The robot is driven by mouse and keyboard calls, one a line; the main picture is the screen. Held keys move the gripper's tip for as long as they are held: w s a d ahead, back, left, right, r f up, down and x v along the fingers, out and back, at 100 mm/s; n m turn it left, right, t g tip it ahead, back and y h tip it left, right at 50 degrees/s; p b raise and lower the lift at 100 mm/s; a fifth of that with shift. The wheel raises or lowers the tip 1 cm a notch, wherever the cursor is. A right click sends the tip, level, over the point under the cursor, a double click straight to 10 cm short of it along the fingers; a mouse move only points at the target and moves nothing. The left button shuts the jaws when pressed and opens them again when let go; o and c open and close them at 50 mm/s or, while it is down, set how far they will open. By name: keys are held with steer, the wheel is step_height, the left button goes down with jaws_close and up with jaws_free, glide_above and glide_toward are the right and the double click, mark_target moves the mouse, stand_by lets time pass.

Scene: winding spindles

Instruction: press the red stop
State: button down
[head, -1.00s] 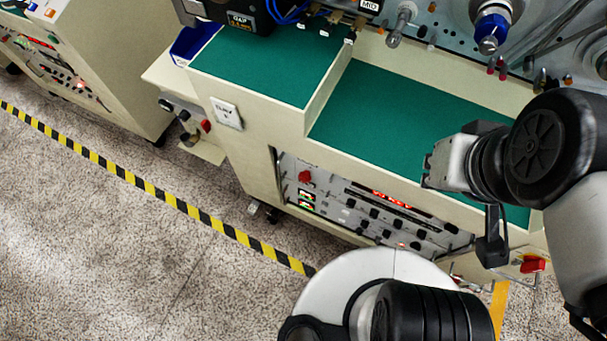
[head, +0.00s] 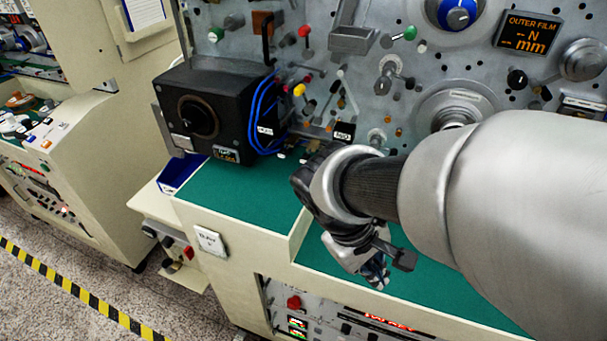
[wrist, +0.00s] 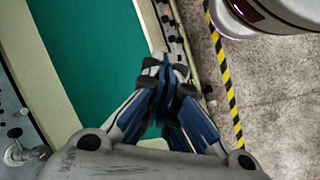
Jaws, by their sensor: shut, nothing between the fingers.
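My gripper (head: 377,274) hangs over the green worktop, near the machine's front edge, with its fingers together and nothing between them. In the wrist view its fingertips (wrist: 168,68) meet in front of the cream edge. A red knob (head: 293,302) sits on the lower front panel, to the left of and below my gripper and apart from it. Another red button (head: 188,253) is on a small side bracket farther left. I cannot tell from the picture which of the two is the stop. Neither shows clearly in the wrist view.
The green worktop (head: 240,195) has a raised cream rim (head: 300,236). A black box with blue cables (head: 208,115) stands behind it. Spindles and knobs crowd the upright grey panel. A second machine (head: 75,165) is at left. Yellow-black tape (head: 75,290) marks open floor.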

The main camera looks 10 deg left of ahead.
steer(key=w+a+f+n+t+h+b, duration=0.1)
steer(key=a+f+n+t+h, duration=0.15)
steer(key=a+f+n, duration=0.65)
steer(key=w+a+f+n+t+h+b, duration=0.1)
steer(key=a+f+n+t+h, duration=0.2)
steer(key=a+f, duration=0.75)
steer(key=s+f+n+t+y, duration=0.2)
steer(key=s+f+n, duration=0.1)
steer(key=f, duration=0.5)
steer(key=s+a+f+n+t+y, duration=0.1)
steer(key=s+f+n+t+y, duration=0.1)
steer(key=f+n, duration=0.3)
steer(key=s+a+f+n+t+y, duration=0.1)
steer(key=f+n, duration=0.4)
steer(key=f, duration=0.6)
steer(key=s+t+y, duration=0.1)
steer(key=s+t, duration=0.1)
steer(key=shift+s+f+t+b, duration=0.3)
steer(key=shift+t+b, duration=0.05)
steer(key=shift+a, duration=0.1)
steer(key=b, duration=0.3)
glide_toward(292, 307)
steer(key=w+d+f, duration=0.1)
steer(key=w+f, duration=0.4)
steer(key=shift+w+d+r, duration=0.1)
steer(key=shift+w+d, duration=0.1)
steer(key=shift+w, duration=0.15)
